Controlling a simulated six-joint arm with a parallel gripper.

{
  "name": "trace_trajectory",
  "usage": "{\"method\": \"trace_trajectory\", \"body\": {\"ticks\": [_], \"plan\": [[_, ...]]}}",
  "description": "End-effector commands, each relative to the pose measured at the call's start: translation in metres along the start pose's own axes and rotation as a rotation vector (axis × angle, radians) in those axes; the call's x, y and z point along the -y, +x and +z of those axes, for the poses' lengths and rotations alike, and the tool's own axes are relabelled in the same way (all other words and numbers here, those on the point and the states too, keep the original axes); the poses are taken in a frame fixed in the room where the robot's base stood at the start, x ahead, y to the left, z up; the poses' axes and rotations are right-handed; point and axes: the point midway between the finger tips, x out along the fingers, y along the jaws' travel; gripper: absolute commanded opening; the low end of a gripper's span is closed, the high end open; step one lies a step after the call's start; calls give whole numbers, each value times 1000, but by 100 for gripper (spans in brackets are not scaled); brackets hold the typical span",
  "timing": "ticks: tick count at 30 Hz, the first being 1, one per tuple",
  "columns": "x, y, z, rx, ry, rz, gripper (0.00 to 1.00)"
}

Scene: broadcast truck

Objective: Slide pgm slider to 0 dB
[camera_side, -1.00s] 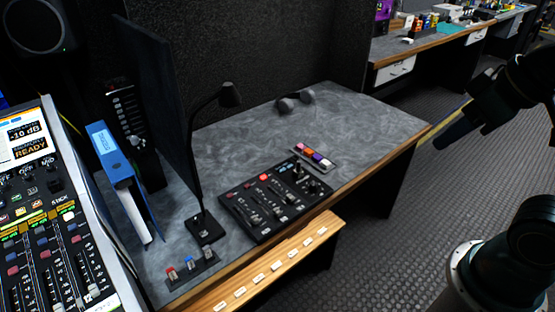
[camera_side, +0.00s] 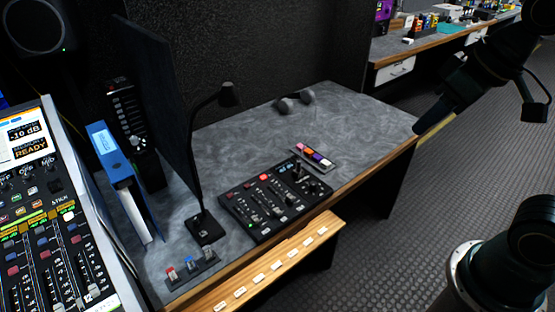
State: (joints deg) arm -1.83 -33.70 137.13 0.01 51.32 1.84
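A black control panel (camera_side: 275,198) with several sliders, knobs and lit buttons lies on the grey desk. A larger mixing console (camera_side: 50,225) with several faders stands at the left edge. Its screen (camera_side: 25,143) reads "-10 dB" and "READY". The slider labels are too small to read, so I cannot tell which slider is pgm. My gripper (camera_side: 430,117) is at the upper right, above the desk's right end, apart from both panels.
A black desk lamp (camera_side: 206,185) stands left of the control panel, with a small switch block (camera_side: 192,264) in front. A blue binder (camera_side: 122,180) and a dark upright screen (camera_side: 165,110) stand behind. Headphones (camera_side: 295,101) lie at the back. The desk's right half is mostly clear.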

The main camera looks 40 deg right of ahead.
Motion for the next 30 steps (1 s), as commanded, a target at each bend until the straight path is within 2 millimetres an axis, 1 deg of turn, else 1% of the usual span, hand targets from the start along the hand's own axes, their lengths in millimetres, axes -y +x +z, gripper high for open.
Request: {"method": "trace_trajectory", "body": {"ticks": [1, 3, 8, 14, 18, 23, 30], "plan": [[2, 4, -10, 16, -1, -3, 36], [6, 8, -23, 33, -1, -7, 36], [14, 22, -52, 71, 1, -14, 36], [26, 46, -85, 119, 3, -20, 36], [36, 67, -106, 153, 4, -22, 36], [49, 94, -128, 190, 4, -24, 36], [71, 143, -154, 248, 5, -22, 36]]}}
